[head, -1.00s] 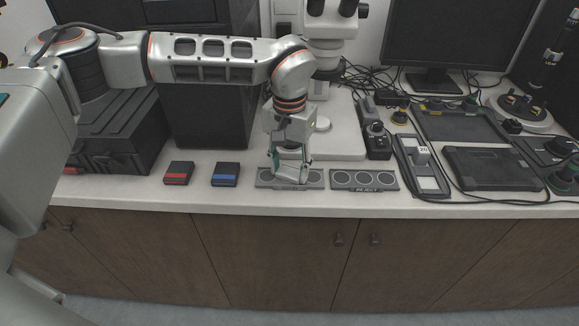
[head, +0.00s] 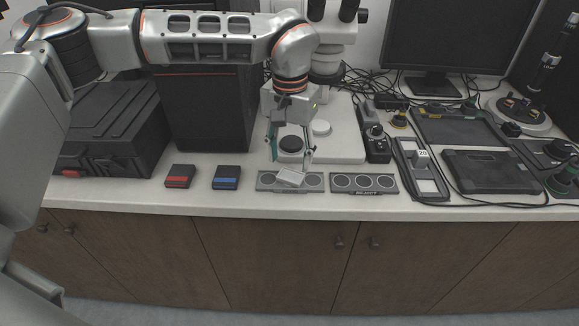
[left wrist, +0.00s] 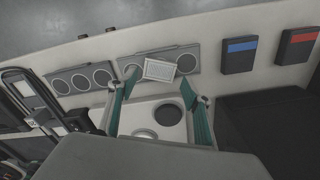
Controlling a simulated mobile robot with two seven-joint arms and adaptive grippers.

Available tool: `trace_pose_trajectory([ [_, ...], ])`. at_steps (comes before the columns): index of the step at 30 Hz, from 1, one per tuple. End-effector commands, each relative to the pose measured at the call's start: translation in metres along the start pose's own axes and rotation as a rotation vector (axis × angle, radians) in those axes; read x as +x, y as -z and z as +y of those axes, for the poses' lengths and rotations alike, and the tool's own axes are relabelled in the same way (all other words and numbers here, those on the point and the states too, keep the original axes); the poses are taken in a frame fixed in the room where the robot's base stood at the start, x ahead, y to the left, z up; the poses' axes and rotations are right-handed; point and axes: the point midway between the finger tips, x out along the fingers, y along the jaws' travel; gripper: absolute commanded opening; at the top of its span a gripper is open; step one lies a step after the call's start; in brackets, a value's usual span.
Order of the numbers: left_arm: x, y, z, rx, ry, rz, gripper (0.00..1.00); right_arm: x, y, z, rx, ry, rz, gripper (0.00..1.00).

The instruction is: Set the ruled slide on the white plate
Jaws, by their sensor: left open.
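The ruled slide (head: 291,177), a small white rectangle, lies askew on the left grey strip with round pads (head: 263,181). In the left wrist view the slide (left wrist: 160,69) shows fine markings and covers part of the middle pads. My left gripper (head: 290,160) is open and empty, above and behind the slide; in the left wrist view its fingers (left wrist: 152,92) stand apart on either side. The white round plate (head: 321,128) is on the pale microscope base, behind and right of a black disc (head: 291,144). My right gripper is not in view.
A second strip, marked REJECT (head: 364,184), lies right of the first. A red-banded box (head: 177,177) and a blue-banded box (head: 226,177) lie to the left. The microscope (head: 328,50) rises behind the gripper. Cables and a dark tablet (head: 492,171) lie to the right.

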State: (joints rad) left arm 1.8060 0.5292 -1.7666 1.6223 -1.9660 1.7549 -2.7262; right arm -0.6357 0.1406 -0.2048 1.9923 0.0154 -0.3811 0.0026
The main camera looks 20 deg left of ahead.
Motion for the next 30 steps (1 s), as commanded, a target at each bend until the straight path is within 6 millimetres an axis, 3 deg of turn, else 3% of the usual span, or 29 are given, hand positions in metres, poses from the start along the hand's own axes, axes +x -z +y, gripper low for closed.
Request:
trace_pose_trajectory([
  [1,-0.014,0.001,0.0,0.0,0.001,0.005,0.49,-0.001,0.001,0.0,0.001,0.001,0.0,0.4],
  [6,-0.045,0.001,0.0,0.0,0.001,0.003,0.49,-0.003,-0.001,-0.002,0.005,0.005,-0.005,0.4],
  [12,-0.067,0.0,0.0,0.0,0.001,0.0,0.49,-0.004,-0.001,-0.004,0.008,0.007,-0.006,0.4],
  [30,-0.071,0.0,0.0,0.0,0.0,-0.001,0.49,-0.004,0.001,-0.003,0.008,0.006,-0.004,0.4],
])
